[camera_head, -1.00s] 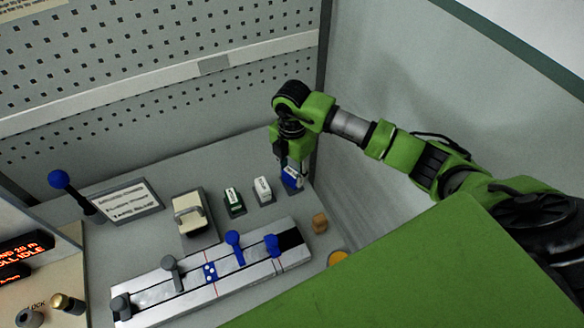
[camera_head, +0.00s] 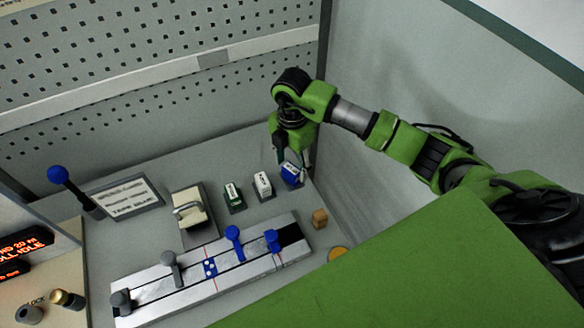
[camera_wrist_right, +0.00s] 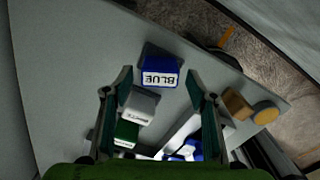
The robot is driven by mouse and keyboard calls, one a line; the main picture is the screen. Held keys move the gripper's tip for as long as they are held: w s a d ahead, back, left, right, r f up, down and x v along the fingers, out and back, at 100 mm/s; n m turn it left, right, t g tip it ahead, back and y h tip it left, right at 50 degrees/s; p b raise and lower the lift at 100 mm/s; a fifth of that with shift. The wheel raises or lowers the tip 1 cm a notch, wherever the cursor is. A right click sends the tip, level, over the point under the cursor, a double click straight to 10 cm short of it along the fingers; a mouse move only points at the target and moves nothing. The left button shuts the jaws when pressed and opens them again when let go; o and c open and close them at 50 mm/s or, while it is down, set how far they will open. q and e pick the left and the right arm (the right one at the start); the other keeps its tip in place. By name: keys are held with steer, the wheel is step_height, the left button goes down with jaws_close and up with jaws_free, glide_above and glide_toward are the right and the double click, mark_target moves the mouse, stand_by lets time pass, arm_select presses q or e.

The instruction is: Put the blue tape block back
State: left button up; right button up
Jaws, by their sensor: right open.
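The blue tape block (camera_head: 291,173) stands at the right end of a row of blocks near the back right of the table, beside the white block (camera_head: 262,185). In the right wrist view the blue block (camera_wrist_right: 160,72) shows its "BLUE" label and sits in a dark holder, ahead of and between the fingertips. My right gripper (camera_head: 293,155) is open and empty, just above and behind the blue block. In the right wrist view its two fingers (camera_wrist_right: 160,85) are spread wide apart, not touching the block. My left gripper is not in view.
A green block (camera_head: 233,196) stands left of the white one. A metal rail (camera_head: 190,277) with blue and grey knobs lies in front. A small wooden cube (camera_head: 320,218) and a yellow disc (camera_head: 338,254) are at the right. Walls close off the back and right.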

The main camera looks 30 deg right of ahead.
mark_target(292, 169)
step_height(292, 169, up, 10)
steer(key=b, duration=0.2)
steer(key=shift+r+b, duration=0.2)
steer(key=shift+b, duration=0.2)
